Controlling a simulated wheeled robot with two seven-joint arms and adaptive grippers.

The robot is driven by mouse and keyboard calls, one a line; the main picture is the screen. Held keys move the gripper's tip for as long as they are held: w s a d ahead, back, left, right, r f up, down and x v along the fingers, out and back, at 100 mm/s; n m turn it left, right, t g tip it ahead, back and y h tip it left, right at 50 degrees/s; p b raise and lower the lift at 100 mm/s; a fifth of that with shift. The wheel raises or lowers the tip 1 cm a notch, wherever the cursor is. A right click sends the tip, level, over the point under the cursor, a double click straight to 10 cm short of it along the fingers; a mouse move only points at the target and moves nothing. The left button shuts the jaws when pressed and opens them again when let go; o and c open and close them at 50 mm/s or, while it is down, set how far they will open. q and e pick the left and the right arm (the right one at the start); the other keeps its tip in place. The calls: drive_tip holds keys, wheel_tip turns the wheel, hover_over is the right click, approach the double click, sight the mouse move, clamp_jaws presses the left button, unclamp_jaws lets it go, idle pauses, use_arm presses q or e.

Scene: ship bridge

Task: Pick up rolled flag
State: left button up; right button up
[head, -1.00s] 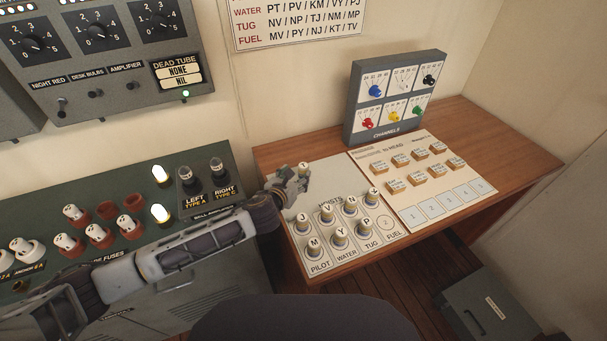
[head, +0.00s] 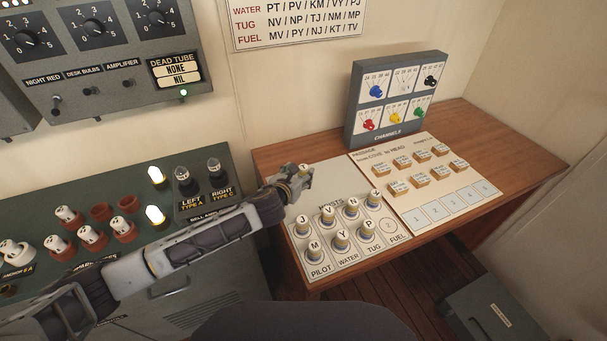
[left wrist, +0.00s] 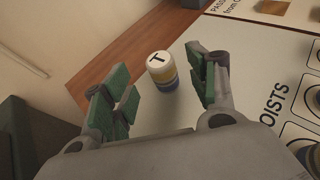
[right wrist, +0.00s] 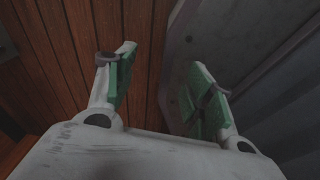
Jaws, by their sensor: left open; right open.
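A rolled flag marked T (head: 304,169) stands upright near the back-left edge of the hoists sheet (head: 322,186). In the left wrist view this T flag (left wrist: 161,70) has a white lettered top with yellow and blue bands below. My left gripper (head: 294,182) is open, its green-padded fingers on either side of the T flag in its wrist view; contact is not visible. Several other rolled flags, such as J (head: 303,227), V (head: 327,211) and P (head: 368,231), stand in rows on the sheet. My right gripper (right wrist: 165,85) is open and empty, outside the head view.
The wooden desk (head: 510,150) also carries a passage sheet with several small lettered blocks (head: 402,162) and a grey channels box (head: 395,100). A green fuse console (head: 130,185) stands left of the desk. A grey box (head: 490,305) sits on the floor at right.

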sight(302, 171)
drive_tip(key=shift+a+f, duration=0.1)
drive_tip(key=shift+a, duration=0.1)
use_arm(q)
drive_tip(key=shift+w+d+f+b, duration=0.15)
drive_tip(key=shift+w+f+b, duration=0.1)
drive_tip(key=shift+b, duration=0.1)
drive_tip(key=shift+w+d+f+b, duration=0.1)
drive_tip(key=shift+w+f+b, duration=0.05)
drive_tip(key=shift+w+b, duration=0.3)
drive_tip(key=shift+w+d+f+b, duration=0.15)
drive_tip(key=shift+w+d+b, duration=0.05)
drive_tip(key=shift+w+b, duration=0.15)
drive_tip(key=shift+b+x, duration=0.75)
drive_tip(key=shift+x, duration=0.1)
drive_tip(key=shift+w+f, duration=0.15)
drive_tip(key=shift+w, duration=0.05)
drive_tip(key=shift+w+d+f+b, duration=0.1)
drive_tip(key=shift+w+d+b, duration=0.1)
drive_tip(key=shift+w+b, duration=0.25)
use_arm(e)
drive_tip(key=w+d+f, duration=0.2)
drive_tip(key=d+f, duration=0.2)
drive_tip(key=shift+d+f, duration=0.2)
drive_tip(key=shift+d, duration=0.1)
use_arm(q)
drive_tip(key=shift+s, duration=0.1)
use_arm(e)
drive_tip(key=shift+s+d+h, duration=0.1)
drive_tip(key=shift+d+h, duration=0.2)
